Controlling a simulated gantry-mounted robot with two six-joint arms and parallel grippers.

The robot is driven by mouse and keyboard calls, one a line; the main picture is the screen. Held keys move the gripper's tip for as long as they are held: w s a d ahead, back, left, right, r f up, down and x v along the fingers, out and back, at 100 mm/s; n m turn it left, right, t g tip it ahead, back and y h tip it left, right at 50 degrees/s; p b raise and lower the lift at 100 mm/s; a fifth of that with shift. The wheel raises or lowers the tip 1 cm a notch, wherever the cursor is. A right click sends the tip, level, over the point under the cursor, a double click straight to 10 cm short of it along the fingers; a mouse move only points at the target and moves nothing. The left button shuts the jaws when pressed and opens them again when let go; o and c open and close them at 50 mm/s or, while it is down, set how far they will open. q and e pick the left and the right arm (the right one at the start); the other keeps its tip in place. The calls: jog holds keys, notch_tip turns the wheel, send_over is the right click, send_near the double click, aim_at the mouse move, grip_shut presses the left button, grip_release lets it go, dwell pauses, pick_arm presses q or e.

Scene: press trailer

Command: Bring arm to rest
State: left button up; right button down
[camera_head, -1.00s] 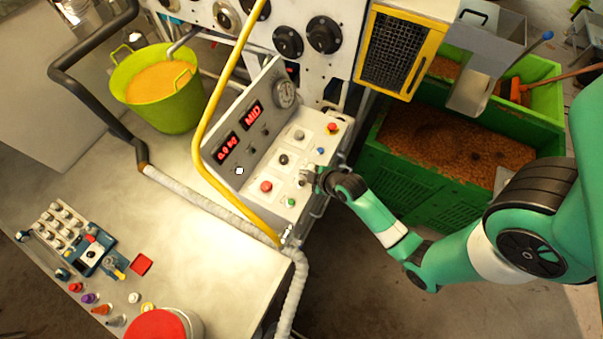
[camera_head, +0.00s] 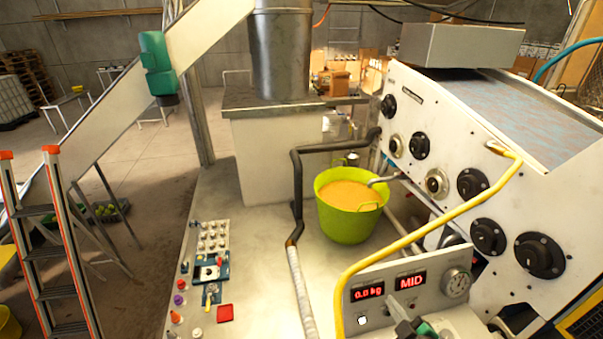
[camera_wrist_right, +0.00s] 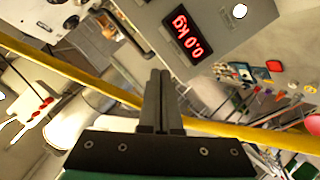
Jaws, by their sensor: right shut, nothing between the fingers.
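My right gripper (camera_head: 408,327) shows only in part at the bottom edge of the head view, in front of the control panel (camera_head: 375,320). In the right wrist view its two dark fingers (camera_wrist_right: 160,74) are together with nothing between them. The panel's red weight display (camera_head: 368,292) also shows in the wrist view (camera_wrist_right: 187,35), where it reads 0.0 kg. A second display (camera_head: 411,282) reads MID, beside a round gauge (camera_head: 457,283). My left gripper is in neither view. Most of my right arm is out of the head view.
A yellow pipe (camera_head: 425,229) curves around the panel and crosses behind the fingers in the wrist view (camera_wrist_right: 95,86). A green tub (camera_head: 345,225) of orange material stands on the pale table (camera_head: 258,255). Small tools and a red square (camera_head: 225,313) lie at its left. The press (camera_head: 500,150) stands right.

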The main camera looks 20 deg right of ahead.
jog(key=w+a+r+t+y, duration=0.1)
jog(key=w+a+r+t, duration=0.15)
jog(key=r, duration=0.75)
jog(key=w+a+r+n+t+y, duration=0.15)
jog(key=a+r, duration=0.25)
jog(key=r, duration=0.5)
jog(key=w+a+r+m+t, duration=0.1)
jog(key=w+a+r+t, duration=0.2)
jog(key=r, duration=0.7)
jog(key=s+a+r+m+t+y, duration=0.1)
jog(key=s+a+r+m+t, duration=0.1)
jog(key=s+r, duration=0.3)
jog(key=s+a+r+m+t+y, duration=0.1)
jog(key=s+r, duration=0.4)
jog(key=r, duration=0.7)
jog(key=s+a+r+m+t+y, duration=0.1)
jog(key=s+a+r+m+t, duration=0.2)
jog(key=r, duration=0.5)
jog(key=shift+s+a+r+t, duration=0.25)
jog(key=shift+s+a+t, duration=0.45)
jog(key=shift+s, duration=0.35)
